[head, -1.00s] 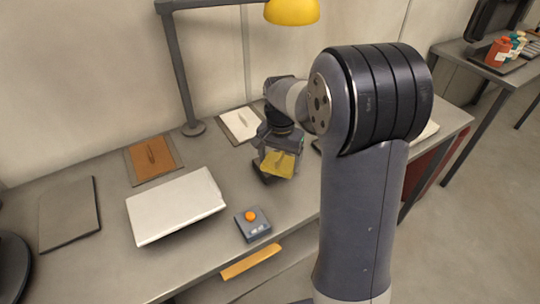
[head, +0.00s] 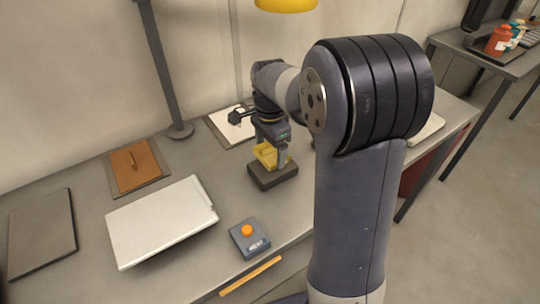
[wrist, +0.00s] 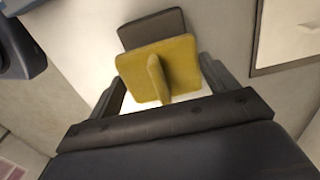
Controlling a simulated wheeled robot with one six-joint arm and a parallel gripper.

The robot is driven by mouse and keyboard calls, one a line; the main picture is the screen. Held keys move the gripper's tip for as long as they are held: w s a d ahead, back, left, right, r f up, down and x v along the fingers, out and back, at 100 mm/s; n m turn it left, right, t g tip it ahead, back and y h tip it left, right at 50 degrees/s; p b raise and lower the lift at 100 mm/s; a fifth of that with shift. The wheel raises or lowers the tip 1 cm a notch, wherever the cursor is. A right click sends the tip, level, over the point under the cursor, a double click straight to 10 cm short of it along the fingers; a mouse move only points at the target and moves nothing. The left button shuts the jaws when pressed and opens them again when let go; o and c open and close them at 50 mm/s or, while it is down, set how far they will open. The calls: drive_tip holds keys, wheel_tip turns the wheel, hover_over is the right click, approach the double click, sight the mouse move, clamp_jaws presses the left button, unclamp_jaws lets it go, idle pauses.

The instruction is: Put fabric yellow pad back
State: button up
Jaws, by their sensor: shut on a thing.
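The yellow pad (head: 266,154) is a flat square with an upright fin-like grip; it also shows in the wrist view (wrist: 184,62). My gripper (head: 270,150) points down and is shut on the yellow pad, with one finger at each side of it in the wrist view. The pad is over or just beside a dark block (head: 272,177) on the desk. The dark block also shows past the pad's edge in the wrist view (wrist: 150,28). I cannot tell whether pad and block touch.
A brown pad (head: 147,160) and a white pad (head: 222,118) lie on dark mats at the back. A white slab (head: 155,222), a control box with an orange button (head: 247,231) and a grey panel (head: 40,233) occupy the front and left. A lamp post (head: 163,70) stands behind.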

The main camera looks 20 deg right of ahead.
sight(270, 152)
drive_tip(key=shift+f, duration=1.5)
drive_tip(key=shift+f, duration=0.2)
drive_tip(key=o, duration=0.9)
drive_tip(key=shift+r, duration=0.15)
wheel_tip(270, 152, up, 12)
drive_tip(key=shift+r, duration=0.1)
